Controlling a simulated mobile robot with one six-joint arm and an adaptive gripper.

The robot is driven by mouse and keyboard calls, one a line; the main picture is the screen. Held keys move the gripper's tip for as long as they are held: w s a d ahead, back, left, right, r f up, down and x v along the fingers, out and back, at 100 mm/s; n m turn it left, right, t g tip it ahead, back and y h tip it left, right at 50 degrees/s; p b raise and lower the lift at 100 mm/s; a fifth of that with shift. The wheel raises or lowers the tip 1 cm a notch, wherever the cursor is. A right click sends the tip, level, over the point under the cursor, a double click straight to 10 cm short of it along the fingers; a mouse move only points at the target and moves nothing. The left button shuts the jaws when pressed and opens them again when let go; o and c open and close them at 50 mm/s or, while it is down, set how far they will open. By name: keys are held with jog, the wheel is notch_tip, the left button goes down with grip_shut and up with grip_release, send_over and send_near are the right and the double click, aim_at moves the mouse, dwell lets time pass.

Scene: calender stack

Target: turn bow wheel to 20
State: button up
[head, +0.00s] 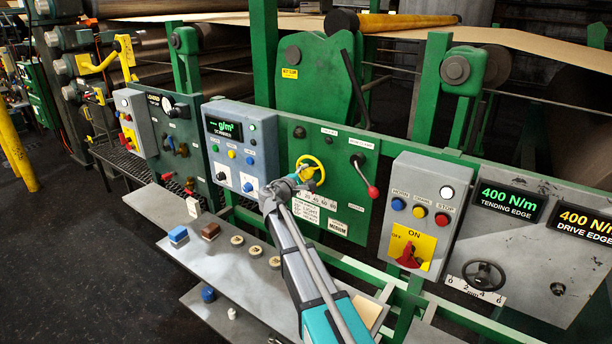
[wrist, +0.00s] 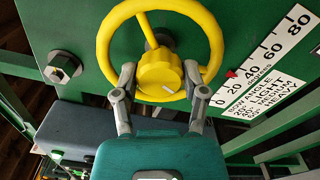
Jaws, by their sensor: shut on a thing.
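The yellow bow wheel (head: 310,168) is on the green panel in the middle of the head view. In the wrist view the wheel (wrist: 105,38) shows its rim, a spoke and a round hub with a white line. My gripper (head: 290,187) is at the wheel's lower side. In the wrist view its two fingers (wrist: 160,77) straddle the hub at the lower rim, shut on the wheel. The white bow angle scale (wrist: 252,72) is right of the wheel. Its red pointer (wrist: 231,73) is near the 20 mark, perhaps slightly past it; the exact reading is too small to tell.
A red-knobbed lever (head: 373,191) stands right of the wheel. A blue-grey button box (head: 242,150) is to the left, a grey switch box (head: 418,210) to the right. A shelf (head: 265,275) with loose blocks and knobs lies below. A hex bolt (wrist: 62,68) protrudes left of the wheel.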

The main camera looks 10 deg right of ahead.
jog(key=m, duration=0.4)
jog(key=shift+m, duration=0.3)
jog(key=m, duration=0.5)
jog(key=shift+w, duration=0.1)
jog(key=m, duration=0.9)
jog(key=shift+m, duration=0.3)
jog(key=m, duration=1.3)
jog(key=shift+m, duration=0.3)
jog(key=m, duration=0.5)
